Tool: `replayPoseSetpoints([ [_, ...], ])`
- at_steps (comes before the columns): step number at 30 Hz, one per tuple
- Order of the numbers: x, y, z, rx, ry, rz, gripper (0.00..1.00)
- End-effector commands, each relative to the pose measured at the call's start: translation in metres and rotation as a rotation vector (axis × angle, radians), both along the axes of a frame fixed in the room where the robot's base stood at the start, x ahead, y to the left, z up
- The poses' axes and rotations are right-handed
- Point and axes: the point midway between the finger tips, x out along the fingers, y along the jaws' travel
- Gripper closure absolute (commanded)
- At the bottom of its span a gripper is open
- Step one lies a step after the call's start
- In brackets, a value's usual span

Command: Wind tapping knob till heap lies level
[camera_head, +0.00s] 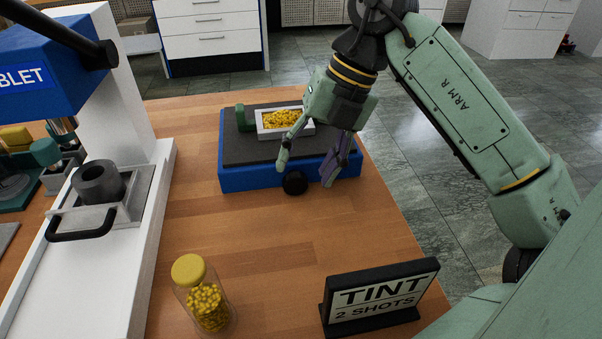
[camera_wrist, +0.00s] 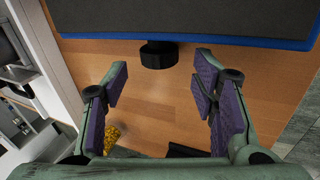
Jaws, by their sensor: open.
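The tapping knob (camera_head: 294,183) is a black round knob on the front face of a blue box (camera_head: 240,180) with a dark grey top. A white tray (camera_head: 262,131) on that top holds a heap of yellow grains (camera_head: 283,118); from here I cannot tell how level it is. My gripper (camera_head: 307,168) is open above the box's front edge, its fingers apart on either side of the knob in the picture. In the wrist view the knob (camera_wrist: 159,54) lies beyond the fingertips, between them and not touched. My gripper (camera_wrist: 158,75) holds nothing.
A green block (camera_head: 245,118) stands beside the tray. A press with a blue head (camera_head: 50,65) and grey cylinder (camera_head: 98,181) stands at left. A yellow-capped jar (camera_head: 207,305) and a TINT sign (camera_head: 380,297) stand in front. Bare wood lies between them and the box.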

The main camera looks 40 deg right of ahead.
Motion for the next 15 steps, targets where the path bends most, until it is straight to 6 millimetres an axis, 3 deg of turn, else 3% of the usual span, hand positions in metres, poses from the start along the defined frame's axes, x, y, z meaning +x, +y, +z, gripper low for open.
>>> replayPoseSetpoints([
  [9,-0.009,-0.022,0.061,-0.001,-0.001,-0.002,0.47],
  [15,-0.012,-0.029,0.077,0.000,0.000,-0.002,0.47],
])
